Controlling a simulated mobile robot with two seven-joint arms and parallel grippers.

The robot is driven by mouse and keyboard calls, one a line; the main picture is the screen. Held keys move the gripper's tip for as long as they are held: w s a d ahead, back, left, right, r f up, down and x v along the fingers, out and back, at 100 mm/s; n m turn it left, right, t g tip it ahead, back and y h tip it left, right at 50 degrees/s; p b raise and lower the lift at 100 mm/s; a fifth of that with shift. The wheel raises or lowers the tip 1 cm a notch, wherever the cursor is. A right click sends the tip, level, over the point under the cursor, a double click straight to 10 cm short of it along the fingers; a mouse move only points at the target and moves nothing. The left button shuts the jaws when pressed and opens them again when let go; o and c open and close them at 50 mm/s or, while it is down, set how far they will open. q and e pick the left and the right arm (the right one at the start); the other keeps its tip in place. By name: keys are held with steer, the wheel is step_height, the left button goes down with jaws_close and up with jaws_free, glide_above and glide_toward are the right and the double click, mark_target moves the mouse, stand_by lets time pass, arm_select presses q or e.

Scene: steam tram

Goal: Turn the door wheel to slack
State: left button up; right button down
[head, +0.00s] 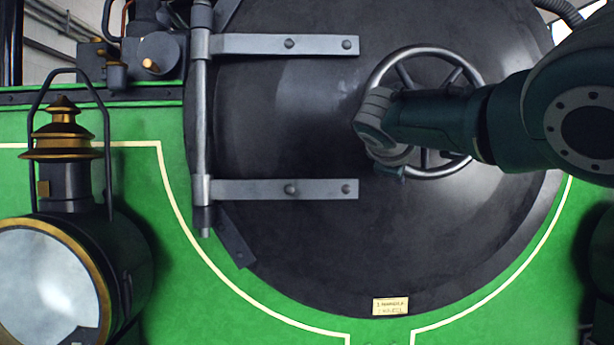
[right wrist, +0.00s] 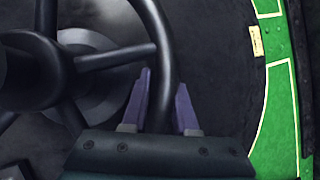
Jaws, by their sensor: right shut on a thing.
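The door wheel (head: 428,51) is a grey metal ring with spokes on the round black smokebox door (head: 290,130), right of the door's middle. In the right wrist view its dark rim (right wrist: 157,27) and spokes fill the left and middle. My right gripper (right wrist: 164,84) is shut on the rim, one finger on each side of it. In the head view my right arm comes in from the right across the wheel, and hides its hub and part of its left side. My left gripper is in neither view.
Two grey hinge straps (head: 285,45) run across the door from a hinge post (head: 200,120). A brass-topped lamp (head: 62,150) stands at the left on the green front. A small plate (head: 390,306) sits low on the door.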

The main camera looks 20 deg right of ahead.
steer(key=shift+s+d+f+n+h+b, duration=0.15)
steer(key=shift+d+f+n+h+b, duration=0.1)
steer(key=shift+d, duration=0.15)
steer(key=shift+s+d+f+n+h+b, duration=0.1)
steer(key=shift+d+n+h+b, duration=0.05)
steer(key=shift+d+n+b, duration=0.15)
steer(key=shift+d, duration=0.15)
steer(key=c, duration=0.7)
jaws_free()
steer(key=shift+r, duration=0.1)
